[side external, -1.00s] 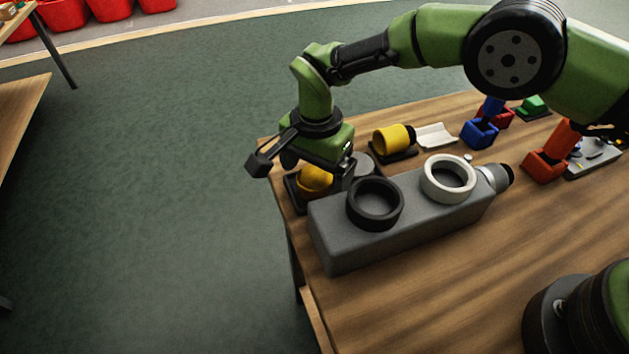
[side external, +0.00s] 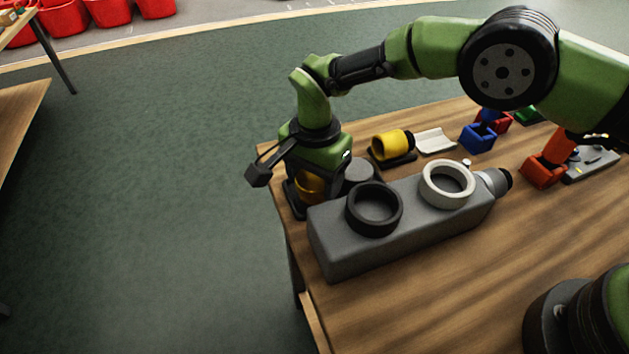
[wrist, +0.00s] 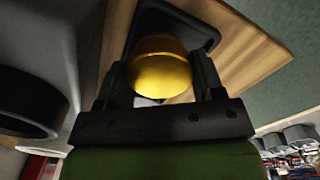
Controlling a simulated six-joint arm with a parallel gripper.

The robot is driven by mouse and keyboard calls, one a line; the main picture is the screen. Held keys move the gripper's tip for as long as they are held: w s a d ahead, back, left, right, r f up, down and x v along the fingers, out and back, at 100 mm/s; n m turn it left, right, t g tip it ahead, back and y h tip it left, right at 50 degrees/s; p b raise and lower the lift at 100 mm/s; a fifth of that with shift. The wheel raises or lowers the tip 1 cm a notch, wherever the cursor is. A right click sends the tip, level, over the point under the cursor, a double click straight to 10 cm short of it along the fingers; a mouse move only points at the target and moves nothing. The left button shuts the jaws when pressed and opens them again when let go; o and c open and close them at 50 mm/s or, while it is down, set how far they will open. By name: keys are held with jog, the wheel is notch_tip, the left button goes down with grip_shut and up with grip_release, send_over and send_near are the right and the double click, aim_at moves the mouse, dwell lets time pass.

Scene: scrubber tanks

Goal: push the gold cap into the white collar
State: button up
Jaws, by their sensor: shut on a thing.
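The gold cap (wrist: 160,72) sits between the two fingers of my gripper (wrist: 157,85) in the wrist view. My gripper is shut on it, pointing down at the table's left corner. In the side view the cap (side external: 311,185) is partly hidden behind my gripper and stands at a dark base plate (side external: 297,205). The white collar (side external: 447,184) is an open ring on top of the grey tank block (side external: 340,245), toward its right end. It looks empty and is well to the right of my gripper.
A black collar (side external: 374,208) stands on the same block, between my gripper and the white collar. A yellow cylinder (side external: 390,146) lies on a dark stand behind. A grey round piece (side external: 359,172), a white tray (side external: 434,141) and a blue bin (side external: 478,138) are nearby.

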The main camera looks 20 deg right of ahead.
notch_tip(320, 180, up, 8)
jog(key=shift+r, duration=0.1)
jog(key=shift+d+r, duration=0.85)
jog(key=shift+r, duration=0.15)
jog(key=s+d+r, duration=0.3)
jog(key=s+d, duration=0.2)
jog(key=d, duration=0.2)
jog(key=s+d+r, duration=0.3)
jog(key=s+d, duration=0.3)
jog(key=d, duration=0.2)
jog(key=shift+w+a+f, duration=0.1)
jog(key=shift+f, duration=1.35)
jog(key=shift+w+a+f, duration=0.1)
jog(key=shift+f, duration=1.35)
jog(key=shift+f, duration=0.4)
jog(key=shift+f, duration=0.3)
jog(key=shift+f, duration=0.2)
jog(key=shift+f, duration=0.2)
